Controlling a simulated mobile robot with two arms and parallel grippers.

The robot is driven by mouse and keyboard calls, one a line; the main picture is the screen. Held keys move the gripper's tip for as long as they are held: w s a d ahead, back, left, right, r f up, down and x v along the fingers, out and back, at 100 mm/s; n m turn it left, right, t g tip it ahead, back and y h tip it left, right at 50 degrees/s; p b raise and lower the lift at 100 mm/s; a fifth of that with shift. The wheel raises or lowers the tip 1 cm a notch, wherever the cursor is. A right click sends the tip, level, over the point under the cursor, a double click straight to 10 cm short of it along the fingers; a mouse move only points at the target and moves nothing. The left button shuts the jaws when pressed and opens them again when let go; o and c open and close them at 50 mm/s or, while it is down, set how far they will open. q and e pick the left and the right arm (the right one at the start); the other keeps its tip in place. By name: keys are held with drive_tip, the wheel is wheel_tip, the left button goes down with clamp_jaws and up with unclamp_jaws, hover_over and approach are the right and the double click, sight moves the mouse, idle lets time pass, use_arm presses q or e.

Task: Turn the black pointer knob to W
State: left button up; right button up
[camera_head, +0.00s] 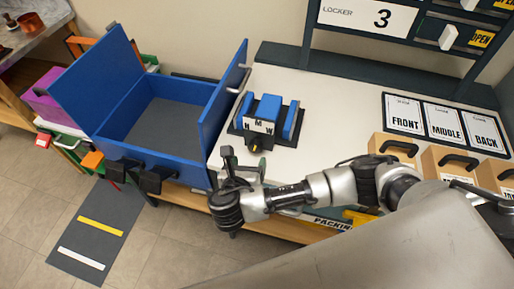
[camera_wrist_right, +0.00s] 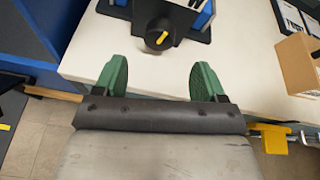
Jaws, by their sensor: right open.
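The blue saddle-fitting device (camera_head: 268,107) stands on the white tabletop, with a white label (camera_head: 261,126) lettered H, M and W. The black pointer knob (camera_head: 254,144) is on its near side, below the label. In the right wrist view the knob (camera_wrist_right: 158,27) is at top centre, with a short yellow mark (camera_wrist_right: 162,38) lying diagonally, lower left to upper right. Which letter it points at cannot be told. My right gripper (camera_wrist_right: 159,78) is open and empty, its green fingers apart, short of the knob. My left gripper is not in view.
A blue open box (camera_head: 165,115) with raised flaps stands left of the device. Wooden bins (camera_head: 444,163) with black handles and FRONT, MIDDLE, BACK cards (camera_head: 443,123) are to the right. A yellow clamp (camera_wrist_right: 273,137) is at the table edge.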

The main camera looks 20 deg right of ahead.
sight(255, 150)
drive_tip(key=x, duration=0.8)
drive_tip(key=shift+w, duration=0.1)
drive_tip(key=c, duration=0.9)
